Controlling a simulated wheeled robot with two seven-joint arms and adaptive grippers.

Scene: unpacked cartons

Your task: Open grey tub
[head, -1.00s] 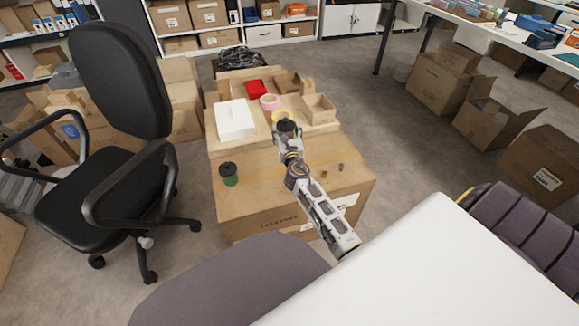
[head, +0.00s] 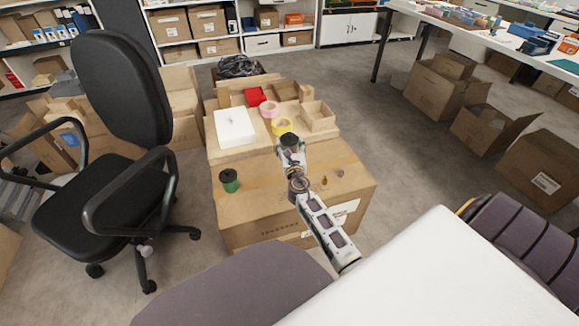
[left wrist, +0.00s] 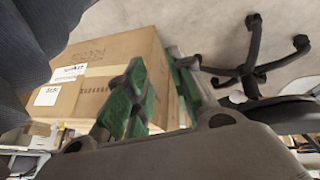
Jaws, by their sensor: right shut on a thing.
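No tub that I can clearly call grey shows apart from my right gripper. My right gripper (head: 291,143) is over the far part of the large carton (head: 250,205), shut on a small dark-topped thing that its fingers mostly hide. I cannot tell whether this is the tub or its lid. A green tub with a dark lid (head: 229,181) stands upright on the carton, to the left of and apart from my right gripper. My left gripper (left wrist: 155,85) shows in the left wrist view, its green-padded fingers apart and nothing seen between them; a carton is beyond it.
Behind the carton top are a white box (head: 235,127), a yellow tape roll (head: 282,127), a pink roll (head: 269,110), a red item (head: 256,97) and an open small box (head: 317,116). Small pieces (head: 324,181) lie right of my arm. An office chair (head: 125,110) stands left.

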